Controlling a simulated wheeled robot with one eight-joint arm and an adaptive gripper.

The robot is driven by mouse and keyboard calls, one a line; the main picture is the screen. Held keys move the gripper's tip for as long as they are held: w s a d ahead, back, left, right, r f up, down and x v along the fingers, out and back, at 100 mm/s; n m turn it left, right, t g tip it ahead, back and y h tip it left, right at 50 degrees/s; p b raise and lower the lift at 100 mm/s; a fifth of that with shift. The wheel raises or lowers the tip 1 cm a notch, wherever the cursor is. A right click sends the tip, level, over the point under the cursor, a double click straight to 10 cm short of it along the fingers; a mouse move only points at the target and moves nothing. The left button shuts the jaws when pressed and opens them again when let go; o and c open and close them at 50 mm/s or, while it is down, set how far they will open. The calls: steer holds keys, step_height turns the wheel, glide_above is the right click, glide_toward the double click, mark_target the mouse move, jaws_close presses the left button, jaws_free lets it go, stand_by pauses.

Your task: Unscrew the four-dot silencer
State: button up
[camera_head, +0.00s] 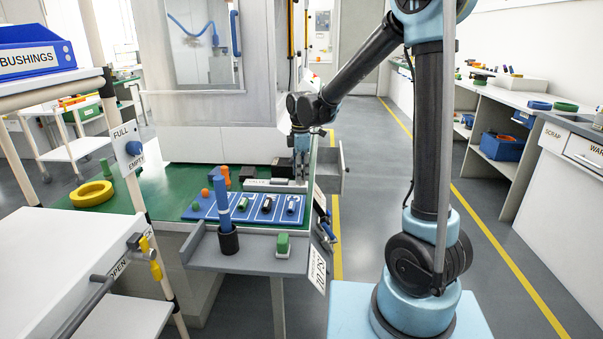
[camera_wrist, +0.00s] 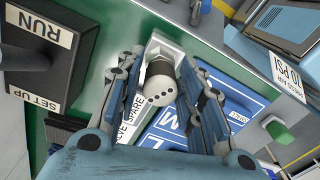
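In the wrist view a pale grey, round-ended silencer (camera_wrist: 160,84) with several dark dots on its end stands on a white valve block (camera_wrist: 157,46). The block carries labels, one reading "SPARE". My gripper (camera_wrist: 158,68) is open, with one finger on each side of the silencer and narrow gaps seeming to show beside it. In the head view my gripper (camera_head: 300,176) points down over the white block (camera_head: 262,184) at the right edge of the green bench. The silencer cannot be made out there, behind the gripper.
A dark box with RUN and SETUP labels (camera_wrist: 45,55) stands close left of my gripper in the wrist view. A blue board (camera_head: 225,211) with several small parts lies in front. A black cup (camera_head: 228,241) holds a blue rod. An open drawer (camera_head: 331,168) juts out right.

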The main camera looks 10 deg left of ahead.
steer(key=shift+c, duration=0.6)
steer(key=c, duration=0.5)
steer(key=shift+n, duration=0.9)
steer(key=shift+n, duration=0.8)
steer(key=shift+n, duration=0.9)
